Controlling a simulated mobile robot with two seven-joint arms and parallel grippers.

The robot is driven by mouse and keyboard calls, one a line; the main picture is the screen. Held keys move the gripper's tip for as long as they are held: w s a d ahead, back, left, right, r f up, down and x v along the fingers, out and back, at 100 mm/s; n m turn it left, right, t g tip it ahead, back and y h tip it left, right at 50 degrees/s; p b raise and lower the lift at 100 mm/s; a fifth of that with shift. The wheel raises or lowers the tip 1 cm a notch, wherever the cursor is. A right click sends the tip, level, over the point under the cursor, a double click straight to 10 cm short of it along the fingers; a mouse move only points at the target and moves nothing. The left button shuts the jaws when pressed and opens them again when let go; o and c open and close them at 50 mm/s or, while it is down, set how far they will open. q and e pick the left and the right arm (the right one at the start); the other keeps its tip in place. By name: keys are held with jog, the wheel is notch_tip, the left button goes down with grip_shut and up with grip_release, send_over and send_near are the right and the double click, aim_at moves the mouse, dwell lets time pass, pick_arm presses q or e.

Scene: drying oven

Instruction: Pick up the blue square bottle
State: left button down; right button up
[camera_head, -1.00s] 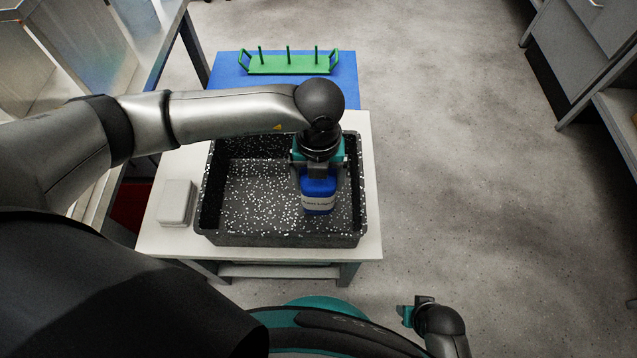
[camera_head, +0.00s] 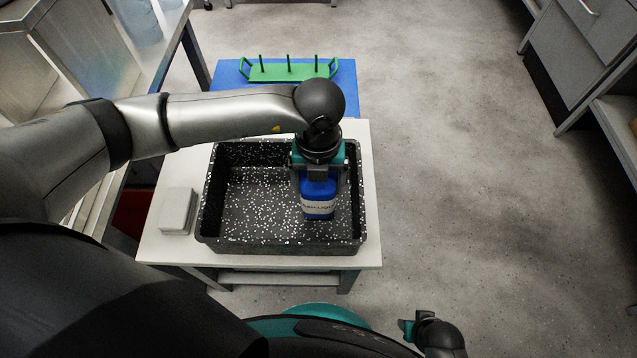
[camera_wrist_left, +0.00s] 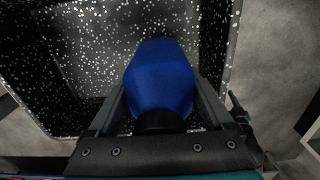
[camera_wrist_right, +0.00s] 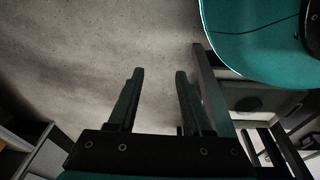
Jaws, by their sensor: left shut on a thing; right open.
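The blue square bottle (camera_head: 318,194) has a pale label and is upright in the right part of the black speckled tray (camera_head: 230,246). My left gripper (camera_head: 318,176) is above it, shut on its upper part. In the left wrist view the blue bottle (camera_wrist_left: 160,78) sits between the two fingers, its dark cap (camera_wrist_left: 160,121) toward the palm. Whether its base touches the tray floor I cannot tell. My right gripper (camera_wrist_right: 158,75) is open and empty over bare floor, low at the right in the head view (camera_head: 408,328).
The tray stands on a white table (camera_head: 368,200). A small white box (camera_head: 177,210) lies left of the tray. A green rack (camera_head: 290,71) with upright pegs stands on a blue surface (camera_head: 232,78) behind. The tray's left part is empty. Open floor lies to the right.

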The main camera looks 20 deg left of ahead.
pick_arm(q)
notch_tip(320, 180, up, 11)
jog(key=p, duration=0.3)
jog(key=shift+f, duration=0.1)
notch_tip(320, 180, up, 6)
jog(key=shift+r+p, duration=0.2)
jog(key=shift+p, duration=0.9)
jog(key=shift+r, duration=0.55)
pick_arm(e)
jog(key=s+d+f, duration=0.3)
jog(key=s+d, duration=0.2)
jog(key=s, duration=0.3)
jog(key=shift+s+h, duration=0.2)
jog(key=shift+h, duration=0.1)
